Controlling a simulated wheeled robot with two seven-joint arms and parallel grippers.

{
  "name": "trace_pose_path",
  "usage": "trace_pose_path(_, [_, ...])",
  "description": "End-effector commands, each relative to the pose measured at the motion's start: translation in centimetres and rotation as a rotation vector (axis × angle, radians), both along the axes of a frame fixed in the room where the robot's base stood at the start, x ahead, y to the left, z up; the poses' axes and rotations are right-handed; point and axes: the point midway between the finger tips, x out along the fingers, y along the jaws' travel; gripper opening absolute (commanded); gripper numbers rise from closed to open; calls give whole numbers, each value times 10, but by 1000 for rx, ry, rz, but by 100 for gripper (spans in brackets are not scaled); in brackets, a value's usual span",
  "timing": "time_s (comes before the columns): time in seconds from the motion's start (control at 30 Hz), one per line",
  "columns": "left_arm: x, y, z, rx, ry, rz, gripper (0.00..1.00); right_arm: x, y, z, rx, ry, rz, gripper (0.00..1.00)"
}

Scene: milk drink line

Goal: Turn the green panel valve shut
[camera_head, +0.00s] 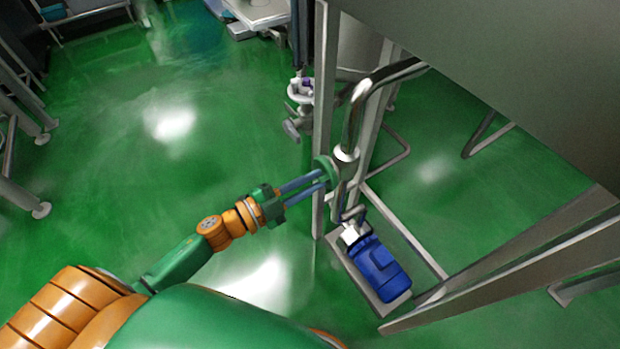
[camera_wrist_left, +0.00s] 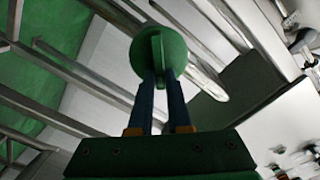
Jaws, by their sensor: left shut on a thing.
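The green panel valve (camera_head: 324,167) is a round green disc beside a steel pipe, right of the middle in the head view. In the left wrist view the green valve (camera_wrist_left: 174,50) shows as a disc with a raised bar across its face. My left gripper (camera_head: 318,179) reaches it from the left with two long blue fingers. In the left wrist view my left gripper (camera_wrist_left: 160,75) has its fingertips at the lower part of the valve, shut on the bar. The fingertips partly hide the bar. My right gripper is not in view.
A blue motor (camera_head: 378,268) with a steel pump stands on a base plate below the valve. A curved steel pipe (camera_head: 352,115) and frame posts stand close to the valve. A large steel tank or panel (camera_head: 520,80) fills the upper right. Open green floor (camera_head: 170,130) lies left.

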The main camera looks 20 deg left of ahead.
Motion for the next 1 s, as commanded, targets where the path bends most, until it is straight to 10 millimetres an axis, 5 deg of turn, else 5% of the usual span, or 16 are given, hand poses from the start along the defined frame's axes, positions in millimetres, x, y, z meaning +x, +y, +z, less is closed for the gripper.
trace_pose_path(1.0, [-3, -4, -13, 569, -442, -1, 0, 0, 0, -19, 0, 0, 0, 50])
